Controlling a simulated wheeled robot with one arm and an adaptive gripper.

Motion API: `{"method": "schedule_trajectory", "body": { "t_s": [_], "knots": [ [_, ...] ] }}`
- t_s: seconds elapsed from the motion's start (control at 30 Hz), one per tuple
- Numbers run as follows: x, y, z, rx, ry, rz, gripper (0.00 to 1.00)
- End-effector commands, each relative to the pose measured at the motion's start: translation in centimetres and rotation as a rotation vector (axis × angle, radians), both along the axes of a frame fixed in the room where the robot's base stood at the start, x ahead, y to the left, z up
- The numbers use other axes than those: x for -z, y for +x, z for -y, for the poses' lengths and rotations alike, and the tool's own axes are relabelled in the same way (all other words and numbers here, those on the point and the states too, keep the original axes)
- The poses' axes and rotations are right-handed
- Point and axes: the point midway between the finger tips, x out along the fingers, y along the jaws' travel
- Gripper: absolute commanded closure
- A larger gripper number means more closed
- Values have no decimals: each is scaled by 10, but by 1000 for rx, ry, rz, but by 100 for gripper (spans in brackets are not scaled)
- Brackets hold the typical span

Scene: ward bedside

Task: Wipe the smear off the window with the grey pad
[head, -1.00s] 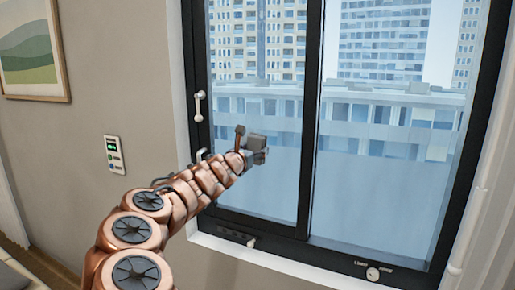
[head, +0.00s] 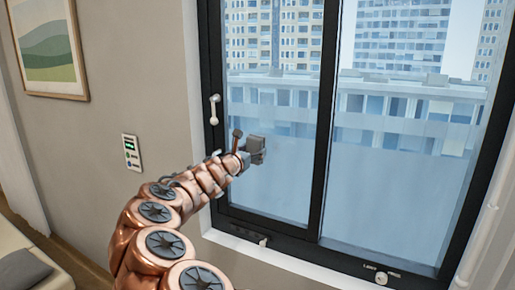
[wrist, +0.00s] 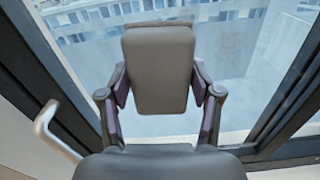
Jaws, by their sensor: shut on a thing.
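The grey pad (wrist: 158,70) is held between the two fingers of my gripper (wrist: 160,100) in the wrist view. In the head view the grey pad (head: 257,146) shows at the end of my arm, in front of the left window pane (head: 277,190). My gripper (head: 243,160) is shut on it. I cannot tell whether the pad touches the glass.
The dark window frame (head: 322,150) surrounds the panes, with a white handle (head: 214,110) on its left side. A white sill (head: 290,262) runs below. A wall panel (head: 131,152) and a picture (head: 48,47) are on the left wall. A bed corner (head: 25,272) shows lower left.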

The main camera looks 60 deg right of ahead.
Motion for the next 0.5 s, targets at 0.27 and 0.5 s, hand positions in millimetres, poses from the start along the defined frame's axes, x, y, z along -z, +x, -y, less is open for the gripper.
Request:
{"method": "schedule_trajectory", "body": {
  "t_s": [0.27,0.5],
  "knots": [
    [-1,9,0,0,2,-1,64],
    [-2,25,1,1,2,-1,64]
  ]
}}
